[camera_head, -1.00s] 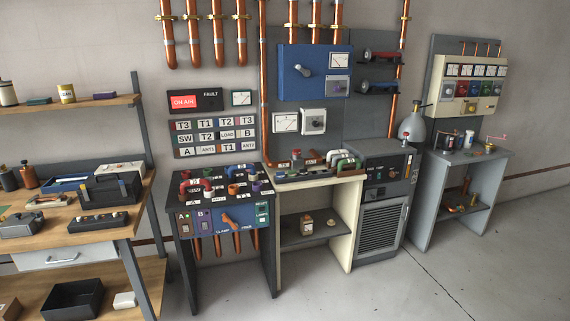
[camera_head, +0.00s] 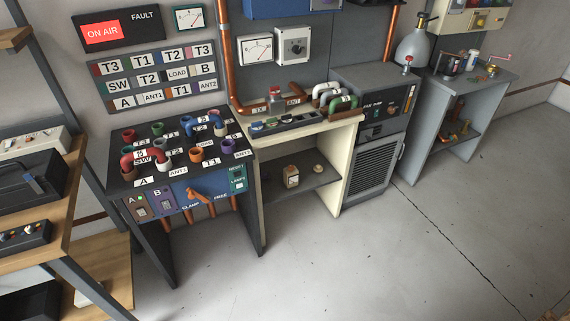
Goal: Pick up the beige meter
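A small beige box-shaped thing (camera_head: 291,176) stands on the grey lower shelf (camera_head: 312,196) of the cream bench. It has a darker, reddish-brown patch and looks like the beige meter, but it is too small to read. A small pale round object (camera_head: 319,168) sits to its right on the same shelf. Neither of my grippers is in view, and nothing is held in the picture.
The cream bench (camera_head: 248,198) stands between the black patch-panel table (camera_head: 120,182) and a grey vented cabinet (camera_head: 373,160). The bench's front is open above the shelf. A wooden workbench (camera_head: 88,190) is at the left. The grey floor (camera_head: 370,260) ahead is clear.

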